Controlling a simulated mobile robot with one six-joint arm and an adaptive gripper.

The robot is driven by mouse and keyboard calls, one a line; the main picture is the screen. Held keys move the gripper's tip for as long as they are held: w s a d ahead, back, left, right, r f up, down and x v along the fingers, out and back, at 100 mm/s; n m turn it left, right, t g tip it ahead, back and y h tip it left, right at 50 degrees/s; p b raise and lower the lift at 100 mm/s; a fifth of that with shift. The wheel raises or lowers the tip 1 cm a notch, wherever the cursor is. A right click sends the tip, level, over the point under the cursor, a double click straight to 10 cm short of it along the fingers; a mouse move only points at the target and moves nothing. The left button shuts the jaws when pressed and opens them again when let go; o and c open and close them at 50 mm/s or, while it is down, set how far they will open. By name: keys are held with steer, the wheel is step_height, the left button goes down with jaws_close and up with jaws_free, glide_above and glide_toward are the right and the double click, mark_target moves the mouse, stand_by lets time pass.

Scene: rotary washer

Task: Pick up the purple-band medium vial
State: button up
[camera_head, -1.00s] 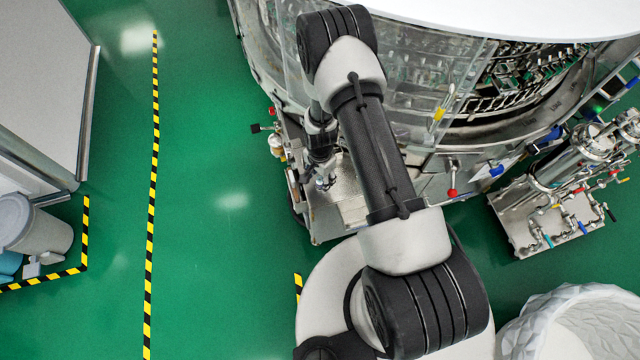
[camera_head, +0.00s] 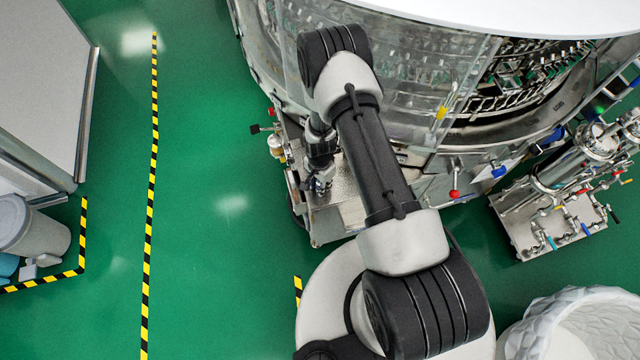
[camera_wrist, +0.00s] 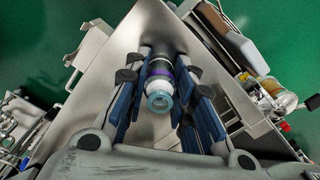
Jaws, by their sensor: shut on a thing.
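The purple-band medium vial (camera_wrist: 159,84) shows in the wrist view, a small clear and white vial with a purple band and a bluish glassy end towards the camera. My gripper (camera_wrist: 161,88) has its blue-padded fingers on both sides of the vial and is shut on it. Whether the vial's far end touches the metal surface (camera_wrist: 105,85) behind it cannot be told. In the head view my gripper (camera_head: 321,183) hangs over the metal platform at the washer's front, and the vial is too small to make out there.
The large round washer (camera_head: 420,90) with clear panels stands just behind the platform (camera_head: 335,215). A red-knobbed lever (camera_head: 454,190) is right of my arm. A pipe and valve unit (camera_head: 560,190) stands further right. Green floor (camera_head: 220,250) is open on the left.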

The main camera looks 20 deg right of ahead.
steer(key=shift+c, duration=0.7)
